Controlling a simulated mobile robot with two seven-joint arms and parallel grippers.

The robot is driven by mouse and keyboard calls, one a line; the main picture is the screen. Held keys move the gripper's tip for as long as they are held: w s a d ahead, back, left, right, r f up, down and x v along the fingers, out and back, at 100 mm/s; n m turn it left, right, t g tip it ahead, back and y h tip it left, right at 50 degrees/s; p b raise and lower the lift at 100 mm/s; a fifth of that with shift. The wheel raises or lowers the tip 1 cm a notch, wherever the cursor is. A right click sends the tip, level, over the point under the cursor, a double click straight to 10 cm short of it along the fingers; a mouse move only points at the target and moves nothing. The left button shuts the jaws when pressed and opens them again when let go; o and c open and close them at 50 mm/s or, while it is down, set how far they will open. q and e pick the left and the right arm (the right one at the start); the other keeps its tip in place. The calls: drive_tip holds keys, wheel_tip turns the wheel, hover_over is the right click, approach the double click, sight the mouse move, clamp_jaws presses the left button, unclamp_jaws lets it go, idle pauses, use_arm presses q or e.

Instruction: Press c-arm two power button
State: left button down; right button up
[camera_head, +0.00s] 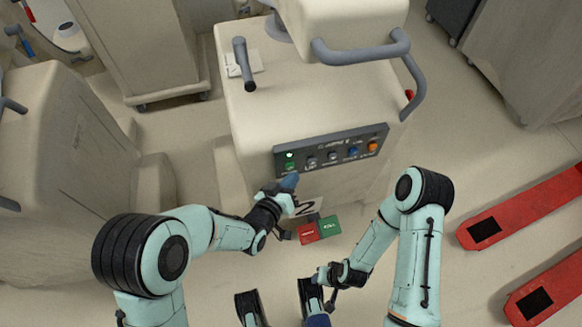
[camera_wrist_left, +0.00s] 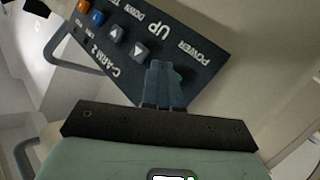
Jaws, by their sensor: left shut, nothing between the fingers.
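The C-arm 2 cart (camera_head: 250,130) is a beige covered unit. Its dark control panel (camera_head: 331,148) has a lit green power button (camera_head: 290,156) at the left end. My left gripper (camera_head: 289,182) is shut and empty, with its fingertips just below that end of the panel. In the left wrist view the panel (camera_wrist_left: 213,60) appears upside down, reading C-ARM 2, UP, DOWN and POWER. The left fingertips (camera_wrist_left: 160,68) cover the power button area; a bit of green shows beside them. I cannot tell whether they touch. My right gripper (camera_head: 330,287) hangs lower; its jaws are unclear.
Grey handles (camera_head: 360,52) curve around the cart's top right. Red and green labels (camera_head: 330,227) sit below the panel. Another covered cart (camera_head: 50,170) stands close at left. Red floor forks (camera_head: 520,207) lie at right, with free floor between them and the cart.

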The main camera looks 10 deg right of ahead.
use_arm(q)
drive_tip(key=s, duration=0.6)
drive_tip(key=shift+d+b, duration=0.1)
drive_tip(key=shift+b, duration=0.2)
idle(0.5)
